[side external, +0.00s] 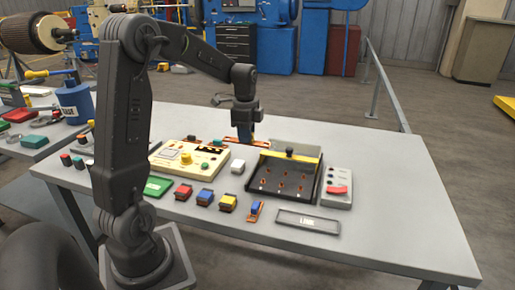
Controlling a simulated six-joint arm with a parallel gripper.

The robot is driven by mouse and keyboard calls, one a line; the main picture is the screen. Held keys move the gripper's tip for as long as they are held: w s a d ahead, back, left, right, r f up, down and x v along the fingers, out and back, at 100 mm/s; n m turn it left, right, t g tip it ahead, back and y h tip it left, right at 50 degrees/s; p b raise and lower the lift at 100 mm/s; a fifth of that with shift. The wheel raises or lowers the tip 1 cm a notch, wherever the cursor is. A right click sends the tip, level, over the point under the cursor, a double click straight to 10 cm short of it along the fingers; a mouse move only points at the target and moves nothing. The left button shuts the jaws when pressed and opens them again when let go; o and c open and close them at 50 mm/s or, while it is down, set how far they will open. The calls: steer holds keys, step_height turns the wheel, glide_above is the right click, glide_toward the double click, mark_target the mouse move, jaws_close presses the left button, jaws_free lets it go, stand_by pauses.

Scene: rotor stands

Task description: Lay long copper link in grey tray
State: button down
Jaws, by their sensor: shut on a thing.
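My gripper (246,124) points down at the back of the table, left of the black terminal board. It is shut on the blue grip of a long copper link (231,140). The copper strip runs sideways under the jaws, at or just above the tabletop; I cannot tell which. The grey tray (291,217), a shallow flat one marked LINK, lies at the front right of the table and looks empty. A shorter copper piece with a blue grip (255,210) lies left of the tray.
The black terminal board (262,184) with copper contacts and a yellow-striped rear edge stands between my gripper and the tray. A cream control box (188,160) is to the left, a grey box with a red switch (337,189) to the right. Small coloured blocks (205,197) line the front.

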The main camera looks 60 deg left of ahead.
steer(key=w+d+f, duration=0.2)
steer(key=d+f, duration=0.2)
steer(key=d, duration=0.9)
glide_above(307, 222)
step_height(307, 222, down, 7)
steer(key=shift+f, duration=0.1)
steer(key=shift+w+f, duration=0.1)
steer(key=shift+f, duration=1.85)
steer(key=shift+f, duration=0.15)
steer(key=c, duration=1.1)
jaws_free()
steer(key=shift+o, duration=0.2)
